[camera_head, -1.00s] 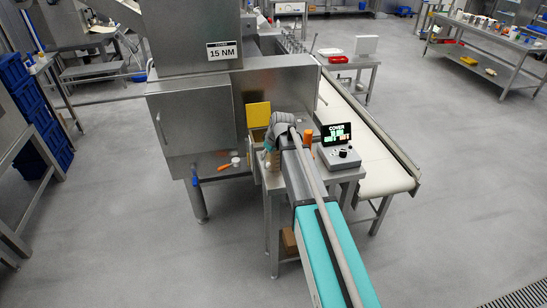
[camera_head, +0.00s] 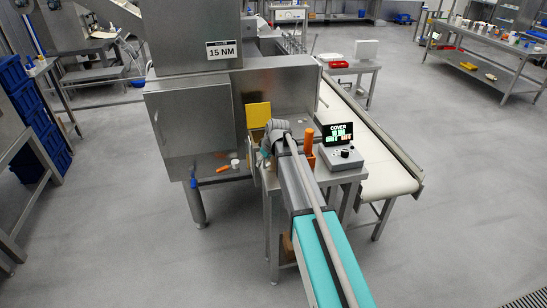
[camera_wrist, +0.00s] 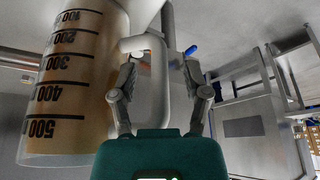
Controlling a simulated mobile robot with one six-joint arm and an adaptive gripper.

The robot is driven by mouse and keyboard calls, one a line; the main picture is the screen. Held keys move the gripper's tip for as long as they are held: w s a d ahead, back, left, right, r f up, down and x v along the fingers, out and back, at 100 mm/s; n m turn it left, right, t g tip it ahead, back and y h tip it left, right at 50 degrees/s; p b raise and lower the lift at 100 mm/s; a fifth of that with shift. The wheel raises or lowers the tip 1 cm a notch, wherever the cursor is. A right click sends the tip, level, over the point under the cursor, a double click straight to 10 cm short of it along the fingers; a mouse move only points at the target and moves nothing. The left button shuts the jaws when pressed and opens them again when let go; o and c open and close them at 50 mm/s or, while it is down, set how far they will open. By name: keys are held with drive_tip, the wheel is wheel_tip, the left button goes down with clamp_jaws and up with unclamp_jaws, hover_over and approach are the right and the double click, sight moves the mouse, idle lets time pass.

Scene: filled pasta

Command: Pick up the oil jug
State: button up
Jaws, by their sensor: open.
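The oil jug (camera_wrist: 78,85) is a clear measuring jug with black marks up to 500 and amber contents. It fills the left of the wrist view and appears upside down there. Its pale loop handle (camera_wrist: 148,50) lies between the two fingers of my gripper (camera_wrist: 160,66), one finger on each side. My gripper is open; I cannot tell whether either finger touches the handle. In the head view, my wrist and arm hide the gripper and most or all of the jug.
A control box with a lit screen (camera_head: 338,135) and an orange upright object (camera_head: 308,142) stand close right of my arm. A steel machine (camera_head: 190,115) stands to the left, with an orange-handled tool (camera_head: 223,168) on its ledge. A white conveyor (camera_head: 385,165) runs on the right.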

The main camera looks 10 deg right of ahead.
idle(0.3)
clamp_jaws()
drive_tip(key=shift+r, duration=0.15)
idle(0.5)
wheel_tip(320, 180, up, 3)
drive_tip(key=p, duration=0.3)
drive_tip(key=shift+r+p, duration=0.2)
drive_tip(key=shift+p, duration=0.15)
drive_tip(key=s+d+r+p, duration=0.1)
drive_tip(key=s+r+p, duration=0.8)
drive_tip(key=s, duration=0.5)
drive_tip(key=shift+r, duration=0.2)
